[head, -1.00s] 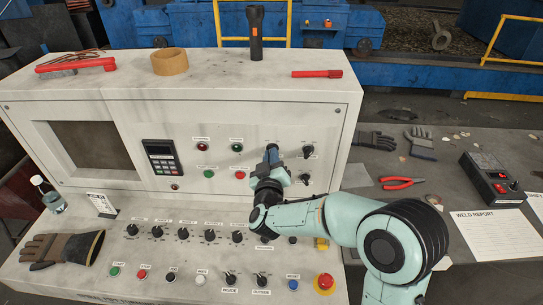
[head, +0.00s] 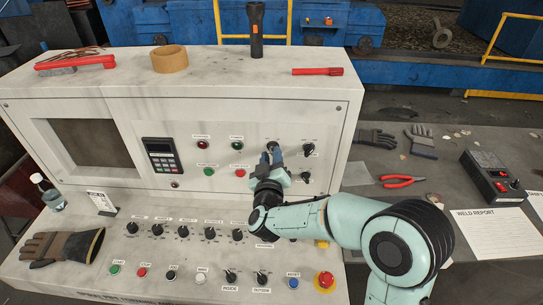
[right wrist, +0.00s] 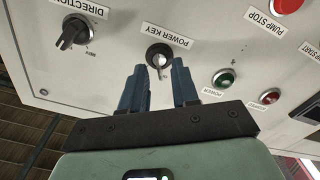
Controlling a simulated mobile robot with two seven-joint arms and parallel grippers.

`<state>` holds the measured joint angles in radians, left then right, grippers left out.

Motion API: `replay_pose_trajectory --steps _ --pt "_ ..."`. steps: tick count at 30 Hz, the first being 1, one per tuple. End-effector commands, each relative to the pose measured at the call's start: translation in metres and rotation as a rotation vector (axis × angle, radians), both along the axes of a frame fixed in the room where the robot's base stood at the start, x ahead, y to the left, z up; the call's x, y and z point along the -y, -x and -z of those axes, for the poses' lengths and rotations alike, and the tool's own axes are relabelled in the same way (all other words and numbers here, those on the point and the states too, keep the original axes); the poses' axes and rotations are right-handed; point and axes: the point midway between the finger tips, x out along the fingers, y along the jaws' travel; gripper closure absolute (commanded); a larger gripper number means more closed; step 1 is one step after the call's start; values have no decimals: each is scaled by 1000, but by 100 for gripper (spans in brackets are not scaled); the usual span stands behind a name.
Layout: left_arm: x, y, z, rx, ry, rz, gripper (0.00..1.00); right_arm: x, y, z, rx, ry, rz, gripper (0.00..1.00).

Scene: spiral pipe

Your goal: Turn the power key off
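In the head view the right gripper (head: 271,159) is in front of the panel. My left gripper is out of view.
A DIRECTION knob (right wrist: 71,33) and a green button (right wrist: 223,78) flank the key in the right wrist view. Below, the sloped desk has several knobs and a red emergency button (head: 325,281). A glove (head: 62,247) lies at the desk's left.

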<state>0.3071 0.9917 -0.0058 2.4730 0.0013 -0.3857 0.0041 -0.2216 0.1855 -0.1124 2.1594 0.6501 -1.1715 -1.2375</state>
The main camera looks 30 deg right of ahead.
Motion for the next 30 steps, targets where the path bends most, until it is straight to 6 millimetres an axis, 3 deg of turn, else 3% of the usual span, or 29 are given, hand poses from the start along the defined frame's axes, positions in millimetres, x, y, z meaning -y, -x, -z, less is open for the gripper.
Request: replay_pose_trajectory --steps 9,15,21,30 --pt "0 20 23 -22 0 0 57 -37 60 4 -2 -1 -7 70" --pt "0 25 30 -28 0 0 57 -56 90 2 -1 0 -5 70" --pt "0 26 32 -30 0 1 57 -63 104 1 -1 1 -2 70" --pt "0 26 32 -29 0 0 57 -64 104 1 -1 1 -2 70"
